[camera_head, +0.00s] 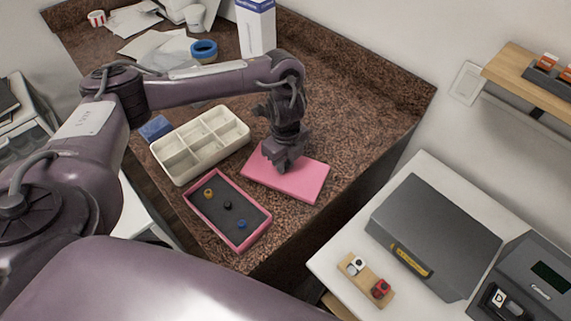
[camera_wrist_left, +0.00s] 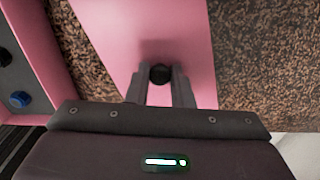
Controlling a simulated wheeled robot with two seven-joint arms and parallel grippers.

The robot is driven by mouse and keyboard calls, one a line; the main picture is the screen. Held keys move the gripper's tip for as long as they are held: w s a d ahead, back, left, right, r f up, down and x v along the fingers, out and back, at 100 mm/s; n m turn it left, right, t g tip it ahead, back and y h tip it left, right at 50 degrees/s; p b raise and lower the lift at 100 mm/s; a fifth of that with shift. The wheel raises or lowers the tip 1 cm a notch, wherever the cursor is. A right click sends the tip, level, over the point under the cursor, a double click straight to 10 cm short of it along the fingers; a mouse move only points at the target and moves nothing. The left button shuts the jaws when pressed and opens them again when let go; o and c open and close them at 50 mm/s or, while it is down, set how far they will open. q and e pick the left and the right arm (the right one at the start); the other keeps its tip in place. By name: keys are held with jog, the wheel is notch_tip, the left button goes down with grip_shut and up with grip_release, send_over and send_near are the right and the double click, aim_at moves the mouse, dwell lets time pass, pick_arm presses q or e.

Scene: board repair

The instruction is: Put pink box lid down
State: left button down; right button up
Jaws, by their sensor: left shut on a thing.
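The pink box lid (camera_head: 301,184) lies flat at or just above the brown speckled counter, to the right of the open pink box. My left gripper (camera_head: 281,166) points down over the lid's upper left part. In the left wrist view, the gripper (camera_wrist_left: 160,82) is shut on a small black knob (camera_wrist_left: 160,73) on the lid (camera_wrist_left: 125,30). I cannot tell whether the lid touches the counter. The open pink box (camera_head: 262,229) has a dark inside with a tan, a black and a blue small part. My right gripper is not in view.
A cream compartment tray (camera_head: 184,180) stands left of the lid, with a blue block (camera_head: 155,128) beyond it. Blue tape (camera_head: 204,49), papers and a white carton (camera_head: 256,28) are at the back. The counter's front edge (camera_head: 300,238) is close to the lid.

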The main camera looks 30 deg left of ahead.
pick_arm(q)
jog(key=shift+f, duration=0.45)
jog(key=c, duration=1.3)
grip_release()
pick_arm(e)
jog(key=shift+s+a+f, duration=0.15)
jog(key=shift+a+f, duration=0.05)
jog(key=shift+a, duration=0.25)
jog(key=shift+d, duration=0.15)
